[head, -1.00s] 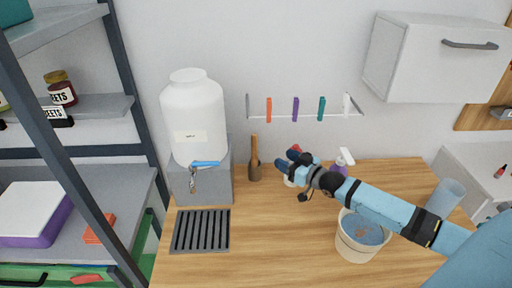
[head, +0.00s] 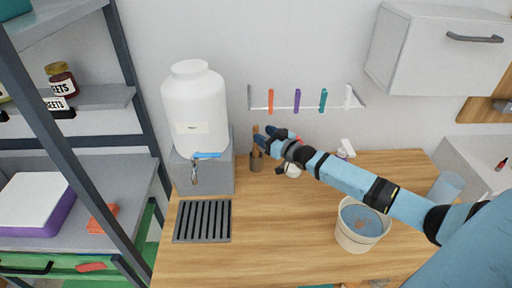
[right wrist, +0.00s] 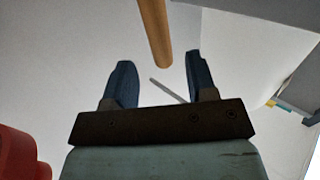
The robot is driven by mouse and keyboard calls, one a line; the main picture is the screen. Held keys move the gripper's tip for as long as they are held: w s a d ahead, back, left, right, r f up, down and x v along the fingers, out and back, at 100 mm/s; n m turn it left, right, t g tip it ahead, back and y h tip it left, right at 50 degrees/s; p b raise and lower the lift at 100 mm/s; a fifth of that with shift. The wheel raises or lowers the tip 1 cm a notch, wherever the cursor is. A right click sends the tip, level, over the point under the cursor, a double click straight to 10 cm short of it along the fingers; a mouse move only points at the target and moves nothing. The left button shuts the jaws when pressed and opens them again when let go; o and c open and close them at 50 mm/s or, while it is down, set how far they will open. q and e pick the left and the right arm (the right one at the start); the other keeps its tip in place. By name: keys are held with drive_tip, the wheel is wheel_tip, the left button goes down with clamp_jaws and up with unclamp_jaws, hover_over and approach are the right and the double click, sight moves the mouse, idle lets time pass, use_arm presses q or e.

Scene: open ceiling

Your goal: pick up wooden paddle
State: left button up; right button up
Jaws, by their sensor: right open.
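The wooden paddle (head: 255,141) stands upright in a small brown holder (head: 256,163) on the wooden counter, right of the white dispenser. Its lower part is hidden in the holder. My right gripper (head: 269,136) is at the paddle's upper part in the head view, with its fingers apart. In the right wrist view, the tan paddle handle (right wrist: 154,32) comes down between the two blue fingertips of my open right gripper (right wrist: 159,66). I cannot tell whether a finger touches it. My left gripper is out of view.
The white dispenser (head: 194,105) with a blue tap stands close on the left, above a dark drip grate (head: 203,222). A wall rail (head: 310,108) with coloured clips hangs behind. A bucket (head: 360,228) stands below my right arm. The front middle of the counter is clear.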

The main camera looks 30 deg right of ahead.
sight(256, 148)
drive_tip(key=x, duration=0.4)
drive_tip(key=shift+a+f+p, duration=0.15)
drive_tip(key=shift+f+p, duration=0.05)
drive_tip(key=shift+p, duration=0.1)
drive_tip(key=shift+c, duration=0.5)
clamp_jaws()
drive_tip(key=shift+r, duration=0.15)
